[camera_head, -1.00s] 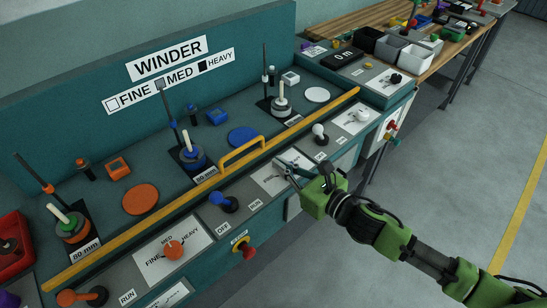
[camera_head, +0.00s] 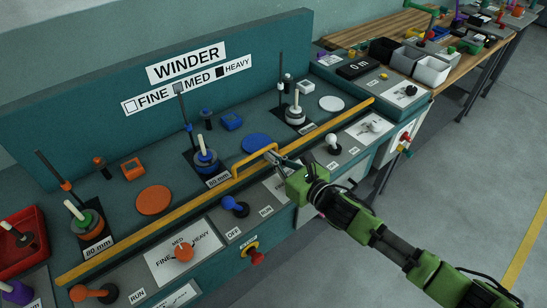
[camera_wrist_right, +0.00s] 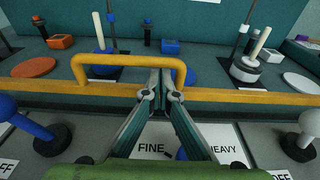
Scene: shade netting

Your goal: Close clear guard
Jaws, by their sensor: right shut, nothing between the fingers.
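A long yellow bar (camera_head: 150,228) runs along the front of the winder deck, and it also crosses the wrist view (camera_wrist_right: 250,97). A yellow U-shaped handle (camera_head: 253,155) rises from its middle and shows large in the wrist view (camera_wrist_right: 120,61). No clear panel can be made out with certainty. My right gripper (camera_head: 269,157) is shut and empty at the right part of the handle. In the wrist view its fingertips (camera_wrist_right: 161,76) lie over the handle's opening, close to its right post and top bar; contact cannot be told. My left gripper is not in view.
Several spools on pegs, such as a blue one (camera_head: 205,160), stand behind the bar. In front are a blue knob (camera_head: 236,206), a white knob (camera_head: 332,143) and an orange knob (camera_head: 184,252). A red stop button (camera_head: 256,258) juts from the front face.

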